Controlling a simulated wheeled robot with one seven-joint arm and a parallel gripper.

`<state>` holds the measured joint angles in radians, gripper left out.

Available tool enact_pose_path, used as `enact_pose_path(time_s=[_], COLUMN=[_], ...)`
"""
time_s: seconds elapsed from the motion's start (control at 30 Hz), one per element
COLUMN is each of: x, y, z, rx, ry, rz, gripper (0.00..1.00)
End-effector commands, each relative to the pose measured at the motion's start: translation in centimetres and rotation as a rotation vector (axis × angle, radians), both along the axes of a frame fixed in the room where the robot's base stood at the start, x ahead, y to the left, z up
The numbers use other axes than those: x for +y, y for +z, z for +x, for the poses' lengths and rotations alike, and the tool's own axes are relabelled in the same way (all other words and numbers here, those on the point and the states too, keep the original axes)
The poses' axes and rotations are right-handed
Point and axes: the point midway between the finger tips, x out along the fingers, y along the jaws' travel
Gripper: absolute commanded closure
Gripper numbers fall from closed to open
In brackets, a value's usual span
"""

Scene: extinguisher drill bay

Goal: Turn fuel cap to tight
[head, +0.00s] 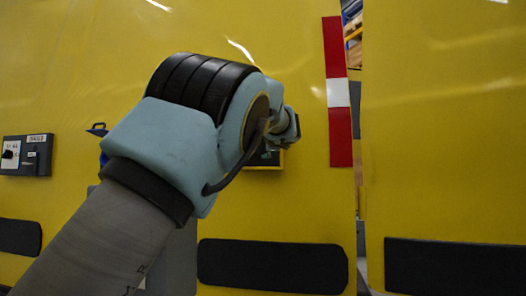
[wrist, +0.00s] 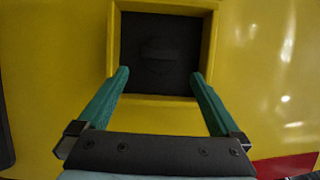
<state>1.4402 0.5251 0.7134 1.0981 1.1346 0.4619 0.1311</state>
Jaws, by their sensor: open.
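The fuel cap (wrist: 157,52) shows faintly in the wrist view as a dark shape with a raised part, inside a dark square recess with a yellow frame (wrist: 211,40). Its outline and any tight mark are too dark to read. My gripper (wrist: 160,75) is open and empty, its two green fingers spread wide, with their tips at the lower left and lower right of the recess in the picture. I cannot tell how deep the tips reach. In the head view my arm hides the cap, and only a bit of the recess frame (head: 265,167) shows below my wrist.
A yellow panel (head: 290,200) fills most of the head view. It carries a red and white strip (head: 338,95), a black pad (head: 270,266) and a dark switch box (head: 38,157) at the left. A gap separates it from another yellow panel (head: 450,130) at the right.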

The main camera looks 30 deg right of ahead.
Motion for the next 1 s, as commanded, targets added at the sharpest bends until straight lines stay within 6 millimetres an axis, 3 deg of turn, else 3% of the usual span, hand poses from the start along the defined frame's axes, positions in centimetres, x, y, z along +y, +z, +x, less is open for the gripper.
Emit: enact_pose_path(time_s=[0.1,0.3,0.87,1.0], x=[0.6,1.3,1.3,-0.3], y=[-0.2,-0.1,0.0,-1.3], z=[-1.9,-3.4,-3.5,-4.4], rx=[0.001,0.0,0.0,0.037], ry=[-0.003,-0.001,0.0,-0.044], rz=[-0.003,0.0,0.0,0.01], gripper=[0.0,0.0,0.0,0.0])
